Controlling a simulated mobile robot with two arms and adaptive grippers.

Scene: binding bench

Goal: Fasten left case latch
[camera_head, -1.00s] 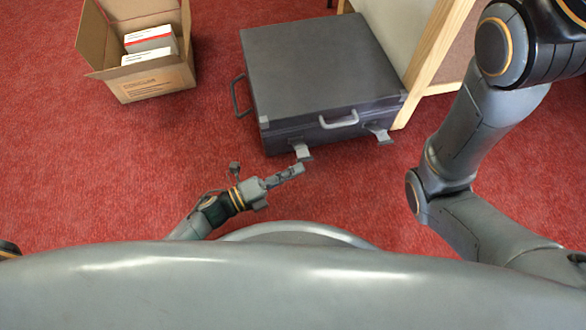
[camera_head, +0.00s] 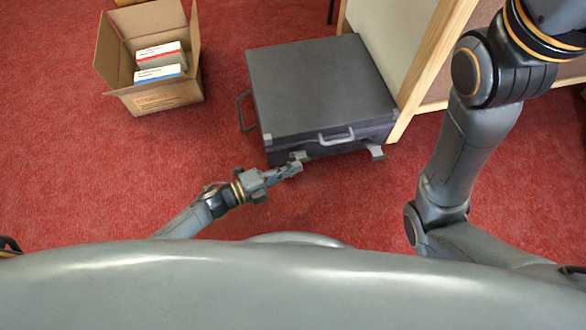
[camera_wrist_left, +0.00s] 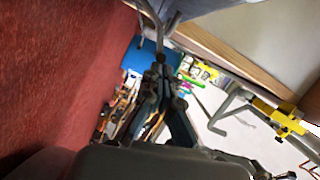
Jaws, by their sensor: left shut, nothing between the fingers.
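The dark grey case (camera_head: 318,85) lies closed on the red carpet in the head view, its front with a grey handle (camera_head: 336,138) facing me. The left latch (camera_head: 300,156) is a small light plate at the left of the front. The right latch (camera_head: 376,152) sticks out from the front on the right. My left gripper (camera_head: 296,168) is shut and empty, with its tip at or just below the left latch; I cannot tell whether they touch. In the left wrist view its fingers (camera_wrist_left: 163,75) are together. My right gripper is out of view.
An open cardboard box (camera_head: 155,97) with white packets stands left of the case. A wooden-edged panel (camera_head: 425,65) stands close on the case's right. The carpet left of my left gripper is clear. The left wrist view shows a blue object (camera_wrist_left: 150,58) and yellow fittings (camera_wrist_left: 283,118).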

